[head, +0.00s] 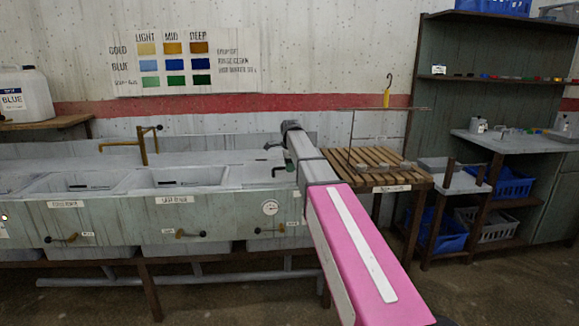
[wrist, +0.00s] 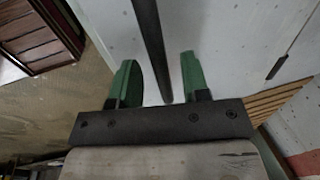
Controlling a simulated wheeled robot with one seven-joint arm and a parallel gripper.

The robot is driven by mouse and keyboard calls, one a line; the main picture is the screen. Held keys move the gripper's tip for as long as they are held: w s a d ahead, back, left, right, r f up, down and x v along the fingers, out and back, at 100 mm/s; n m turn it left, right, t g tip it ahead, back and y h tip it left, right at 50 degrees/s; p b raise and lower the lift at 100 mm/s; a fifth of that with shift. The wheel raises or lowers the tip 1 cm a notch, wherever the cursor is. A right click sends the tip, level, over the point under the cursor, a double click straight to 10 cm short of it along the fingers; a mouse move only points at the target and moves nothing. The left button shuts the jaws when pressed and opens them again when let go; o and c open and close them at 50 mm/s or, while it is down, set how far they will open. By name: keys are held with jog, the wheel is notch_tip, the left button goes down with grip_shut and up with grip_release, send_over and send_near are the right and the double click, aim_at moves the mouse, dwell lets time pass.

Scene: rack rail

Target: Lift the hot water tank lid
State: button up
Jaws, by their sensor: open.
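The hot water tank is likely the right-hand section of the sink unit, above the round dial (head: 270,208). Its pale flat top, probably the lid (head: 258,178), is partly hidden by my arm. In the wrist view a pale flat surface (wrist: 215,35) lies beyond the fingers. A dark bar (wrist: 150,45), possibly the lid's handle, runs between the two green fingers. My gripper (wrist: 158,80) is open, one finger on each side of the bar, with a gap to each. In the head view my gripper (head: 287,160) is small and close above the tank top.
Open basins (head: 180,178) lie to the left, with a brass tap (head: 146,145) behind. A slatted wooden rack (head: 372,163) stands just right of my arm. A tray stand (head: 455,180) and shelves (head: 500,45) are farther right. The floor in front is clear.

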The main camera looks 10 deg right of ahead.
grip_shut()
jog(key=shift+w+r, duration=0.2)
jog(key=shift+r, duration=0.3)
jog(key=w+r, duration=1.1)
jog(key=r, duration=0.2)
jog(key=shift+s, duration=0.1)
grip_release()
jog(key=shift+f, duration=0.1)
